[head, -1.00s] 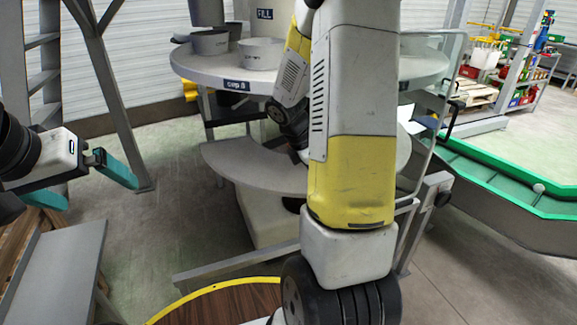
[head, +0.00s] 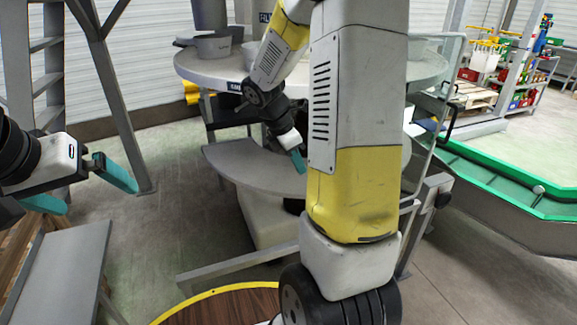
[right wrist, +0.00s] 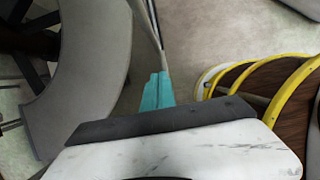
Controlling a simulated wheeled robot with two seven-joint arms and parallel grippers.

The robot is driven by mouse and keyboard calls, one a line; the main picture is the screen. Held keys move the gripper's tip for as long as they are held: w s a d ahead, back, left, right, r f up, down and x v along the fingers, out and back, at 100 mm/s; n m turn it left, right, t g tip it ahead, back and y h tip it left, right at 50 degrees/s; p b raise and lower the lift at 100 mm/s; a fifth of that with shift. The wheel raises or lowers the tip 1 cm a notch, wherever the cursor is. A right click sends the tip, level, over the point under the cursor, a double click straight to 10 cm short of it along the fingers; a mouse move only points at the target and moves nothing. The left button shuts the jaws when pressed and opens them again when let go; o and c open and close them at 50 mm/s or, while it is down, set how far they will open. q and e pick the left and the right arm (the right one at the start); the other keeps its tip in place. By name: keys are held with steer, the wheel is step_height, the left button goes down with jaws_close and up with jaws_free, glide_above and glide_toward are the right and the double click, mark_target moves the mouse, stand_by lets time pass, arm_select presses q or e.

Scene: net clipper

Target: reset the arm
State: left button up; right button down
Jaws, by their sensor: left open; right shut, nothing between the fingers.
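My left gripper (head: 84,188) is at the left edge of the head view, its two teal fingers wide apart with nothing between them. My right arm, yellow and white, crosses the middle of the head view. My right gripper (head: 298,160) shows beside the arm's upper link, in front of the round grey table, pointing down to the right. Its teal fingers also show in the right wrist view (right wrist: 157,92), closed together and empty. Part of the right forearm is hidden behind the upper link.
The round grey table (head: 215,68) carries grey bowls (head: 212,46) and has a lower shelf (head: 243,165) close to my right gripper. A green-edged conveyor (head: 500,180) lies to the right. A metal post (head: 110,95) stands behind my left gripper. Grey floor (head: 165,235) is open between.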

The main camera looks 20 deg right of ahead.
steer(key=s+a+r+m+t+y, duration=0.6)
steer(key=s+a+r+m, duration=0.8)
steer(key=s+r+m, duration=0.1)
steer(key=shift+s+a+m+y, duration=0.25)
steer(key=shift+s+m, duration=0.25)
steer(key=shift+m, duration=0.7)
stand_by(0.8)
